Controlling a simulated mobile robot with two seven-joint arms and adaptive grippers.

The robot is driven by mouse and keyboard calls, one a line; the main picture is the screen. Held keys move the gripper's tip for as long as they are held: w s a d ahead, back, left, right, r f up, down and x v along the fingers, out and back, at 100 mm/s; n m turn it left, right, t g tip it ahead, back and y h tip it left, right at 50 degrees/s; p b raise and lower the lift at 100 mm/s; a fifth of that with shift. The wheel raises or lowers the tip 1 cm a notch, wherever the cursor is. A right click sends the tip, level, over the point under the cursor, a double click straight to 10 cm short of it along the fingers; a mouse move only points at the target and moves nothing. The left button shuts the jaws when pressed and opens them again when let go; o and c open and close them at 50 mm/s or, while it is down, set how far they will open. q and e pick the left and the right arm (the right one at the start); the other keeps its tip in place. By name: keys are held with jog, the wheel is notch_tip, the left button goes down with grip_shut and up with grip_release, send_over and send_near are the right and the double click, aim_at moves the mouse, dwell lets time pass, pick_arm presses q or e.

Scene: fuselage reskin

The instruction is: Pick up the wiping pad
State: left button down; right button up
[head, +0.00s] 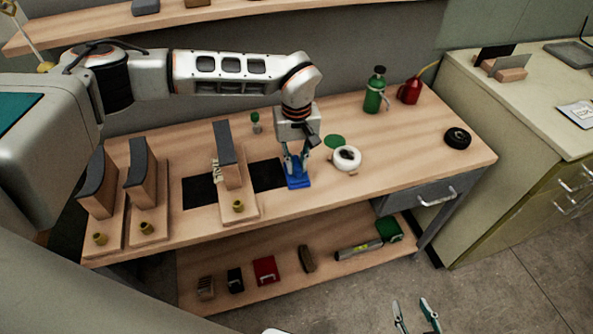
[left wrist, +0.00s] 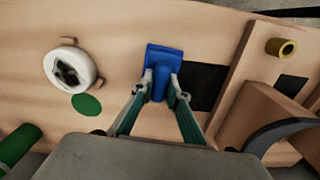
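The blue wiping pad (head: 297,182) lies on the wooden workbench, with its upright handle toward my left gripper. My left gripper (head: 296,160) points down over it, with its fingers converging on the handle. In the left wrist view, the pad (left wrist: 163,58) shows beyond the fingertips, and my left gripper (left wrist: 161,84) has one finger on each side of the handle, close against it. The pad appears to rest on the bench. My right gripper (head: 415,315) is at the bottom edge of the head view, its fingers apart and empty.
A green bottle (head: 376,92), a red oil can (head: 409,91) and a black roll (head: 457,138) are farther right.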

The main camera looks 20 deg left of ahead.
aim_at(297, 162)
pick_arm(q)
jog(key=shift+r, duration=0.1)
dwell(0.3)
notch_tip(297, 162, up, 20)
dwell(0.5)
dwell(0.4)
